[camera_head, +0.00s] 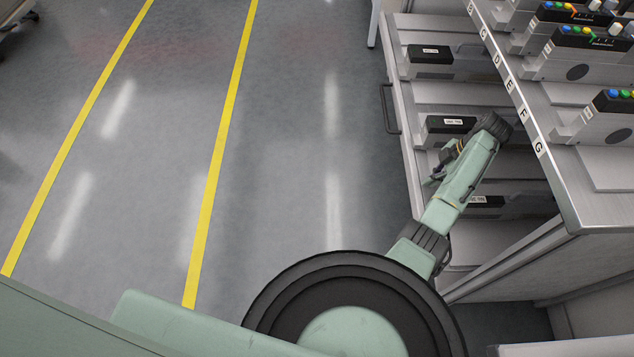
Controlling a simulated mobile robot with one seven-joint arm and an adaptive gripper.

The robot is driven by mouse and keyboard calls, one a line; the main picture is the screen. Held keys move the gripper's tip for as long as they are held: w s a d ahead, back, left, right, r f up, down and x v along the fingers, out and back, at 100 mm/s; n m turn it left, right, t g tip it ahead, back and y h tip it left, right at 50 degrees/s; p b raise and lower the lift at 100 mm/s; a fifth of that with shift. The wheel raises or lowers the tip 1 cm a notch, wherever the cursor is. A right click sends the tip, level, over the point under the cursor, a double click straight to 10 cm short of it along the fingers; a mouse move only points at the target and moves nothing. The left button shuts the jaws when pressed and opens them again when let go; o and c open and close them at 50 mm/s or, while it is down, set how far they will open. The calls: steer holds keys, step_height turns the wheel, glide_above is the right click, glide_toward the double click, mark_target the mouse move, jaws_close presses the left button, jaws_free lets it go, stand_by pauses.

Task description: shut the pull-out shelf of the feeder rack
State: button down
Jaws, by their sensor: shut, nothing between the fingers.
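The pull-out shelf (398,95) stands out to the left from under the top of the feeder rack (553,190). A dark bar handle (387,108) is on its left front edge. Several grey feeders with black boxes and white labels lie on it. My green arm reaches up and right from the bottom, over the shelf. My gripper (438,168) seems to be the small dark part beside the arm's far link, partly hidden by it. It looks shut and empty, right of the handle and apart from it. I cannot tell its height above the shelf.
The rack's top (535,105), lettered along its edge, carries several feeders with coloured buttons (590,40) on the right. The grey floor (300,120) left of the shelf is clear, with two yellow lines. A pale leg (374,22) stands at the top, left of the shelf.

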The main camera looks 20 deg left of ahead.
steer(key=d+b, duration=0.2)
steer(key=d, duration=0.1)
steer(key=w+d+b, duration=0.1)
steer(key=d+b, duration=0.1)
steer(key=d, duration=0.1)
steer(key=w+d+b, duration=0.1)
steer(key=d+b, duration=0.2)
steer(key=shift+w+d+f, duration=0.1)
steer(key=shift+w+d, duration=0.05)
steer(key=shift+w, duration=0.1)
steer(key=shift+d, duration=0.1)
steer(key=shift+w+d+r, duration=0.15)
steer(key=shift+d+r, duration=0.1)
steer(key=shift+r, duration=0.35)
steer(key=v, duration=0.5)
steer(key=shift+r, duration=0.15)
steer(key=shift+d+r, duration=0.15)
steer(key=shift+r, duration=0.35)
